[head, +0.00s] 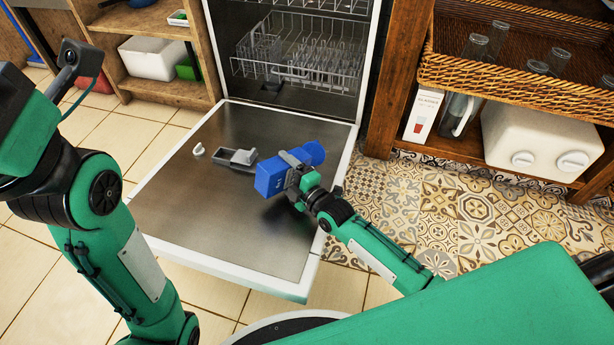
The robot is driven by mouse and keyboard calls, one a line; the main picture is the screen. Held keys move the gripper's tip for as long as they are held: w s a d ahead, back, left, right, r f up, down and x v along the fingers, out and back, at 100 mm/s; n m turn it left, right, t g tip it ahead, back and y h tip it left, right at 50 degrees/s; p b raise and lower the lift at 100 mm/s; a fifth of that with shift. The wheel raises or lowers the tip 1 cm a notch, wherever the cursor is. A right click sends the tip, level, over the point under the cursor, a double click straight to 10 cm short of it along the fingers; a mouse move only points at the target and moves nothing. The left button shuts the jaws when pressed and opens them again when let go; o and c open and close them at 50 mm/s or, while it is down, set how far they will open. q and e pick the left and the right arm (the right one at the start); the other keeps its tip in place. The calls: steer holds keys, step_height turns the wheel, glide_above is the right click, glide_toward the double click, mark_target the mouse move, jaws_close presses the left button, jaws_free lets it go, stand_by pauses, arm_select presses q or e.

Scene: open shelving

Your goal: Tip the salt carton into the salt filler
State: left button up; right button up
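The blue salt carton (273,180) is over the right half of the lowered dishwasher door, lying on its side or strongly tilted. My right gripper (294,166) is closed around its middle, with blue showing on both sides of the fingers. The grey salt filler (238,159) is on the door just left of the carton, close to its left end. I cannot tell whether they touch or whether salt is flowing. A small white cap-like piece (199,150) lies left of the filler. My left arm stands at the left, away from the door; its fingertips are not visible.
The open dishwasher door (190,205) is mostly clear at its left and front. A wire rack (300,60) is inside the dishwasher. Wooden shelving stands on both sides, with a wicker tray (510,90) and a white dispenser box (535,140) at right.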

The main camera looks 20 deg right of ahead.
mark_target(291, 170)
steer(key=shift+r, duration=0.15)
steer(key=shift+r, duration=0.15)
steer(key=r+n+p, duration=0.1)
steer(key=n+p, duration=0.2)
steer(key=shift+r, duration=0.2)
steer(key=n+p, duration=0.1)
steer(key=r+n+p, duration=0.1)
steer(key=n, duration=0.1)
steer(key=shift+r+n+p, duration=0.15)
steer(key=shift+n+p, duration=0.3)
steer(key=shift+n, duration=0.55)
step_height(291, 170, up, 7)
steer(key=n+p, duration=0.5)
steer(key=n, duration=0.2)
steer(key=shift+n, duration=0.3)
steer(key=shift+r+n, duration=0.5)
steer(key=shift+n, duration=0.2)
